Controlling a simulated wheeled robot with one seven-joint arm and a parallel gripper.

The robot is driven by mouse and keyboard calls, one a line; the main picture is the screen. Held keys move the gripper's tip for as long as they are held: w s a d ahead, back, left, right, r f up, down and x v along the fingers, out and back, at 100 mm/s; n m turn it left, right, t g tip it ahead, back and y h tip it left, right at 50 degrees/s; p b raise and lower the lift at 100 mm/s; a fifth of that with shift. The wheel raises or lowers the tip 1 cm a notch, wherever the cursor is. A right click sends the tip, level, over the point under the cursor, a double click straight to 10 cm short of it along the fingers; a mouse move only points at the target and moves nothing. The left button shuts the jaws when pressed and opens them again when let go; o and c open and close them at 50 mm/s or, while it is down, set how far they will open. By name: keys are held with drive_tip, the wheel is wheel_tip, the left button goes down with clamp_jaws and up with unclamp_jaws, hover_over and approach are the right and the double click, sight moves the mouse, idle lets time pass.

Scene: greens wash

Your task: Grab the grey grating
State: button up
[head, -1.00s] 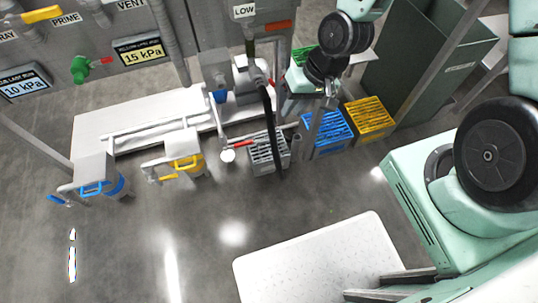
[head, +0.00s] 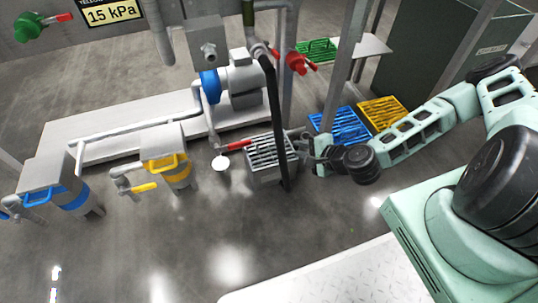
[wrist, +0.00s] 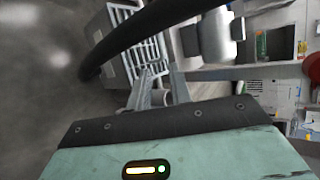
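The grey grating (head: 266,148) is a slatted panel on top of a grey box on the floor. A black hose passes in front of its right part. In the wrist view the grating (wrist: 150,52) lies just beyond my fingers, with the hose curving across it. My gripper (head: 303,143) is at the right side of the grating in the head view. In the wrist view my two fingers (wrist: 161,76) stand apart with a gap between them, pointing at the grating's edge. I see nothing held. Whether a fingertip touches the grating I cannot tell.
The black hose (head: 273,110) hangs close to my gripper. A blue grating (head: 340,124) and a yellow grating (head: 382,111) stand to the right. A green grating (head: 318,48) lies on a table behind. A red-handled lever (head: 238,146) is at the left. The floor in front is open.

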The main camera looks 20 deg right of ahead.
drive_tip(key=b, duration=0.6)
approach(270, 141)
drive_tip(key=x, duration=0.5)
drive_tip(key=shift+w+a+f, duration=0.1)
drive_tip(key=shift+f, duration=0.1)
drive_tip(key=b+x, duration=0.4)
drive_tip(key=x, duration=0.1)
drive_tip(key=shift+f, duration=0.1)
drive_tip(key=shift+w+a, duration=0.1)
drive_tip(key=shift+a, duration=0.05)
clamp_jaws()
